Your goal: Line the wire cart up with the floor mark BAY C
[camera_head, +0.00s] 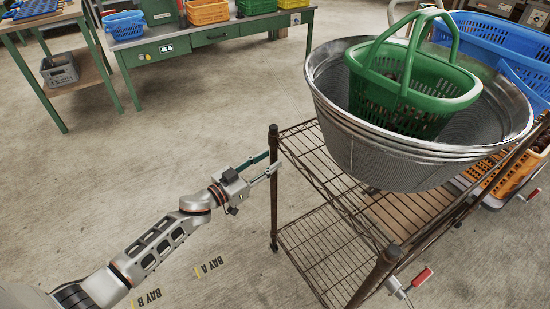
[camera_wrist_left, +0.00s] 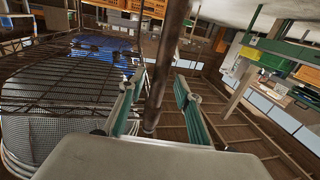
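The wire cart (camera_head: 320,262) stands at the right in the head view, with brown posts and two wire shelves. A metal tub (camera_head: 370,150) rests on its top, with a green basket (camera_head: 400,118) inside. My left gripper (camera_head: 272,165) is at the cart's left corner post. In the left wrist view the post (camera_wrist_left: 157,75) passes between the two fingers of my left gripper (camera_wrist_left: 158,105), with gaps visible on both sides. The floor marks BAY A (camera_head: 208,268) and BAY B (camera_head: 147,299) read upside down, left of the cart. BAY C is not visible. My right gripper is not in view.
A green workbench (camera_head: 215,35) with crates stands at the back, beside a table with a grey crate (camera_head: 60,70). Blue (camera_head: 510,45) and orange (camera_head: 497,177) crates crowd the cart's right side. The floor (camera_head: 170,130) left of the cart is clear.

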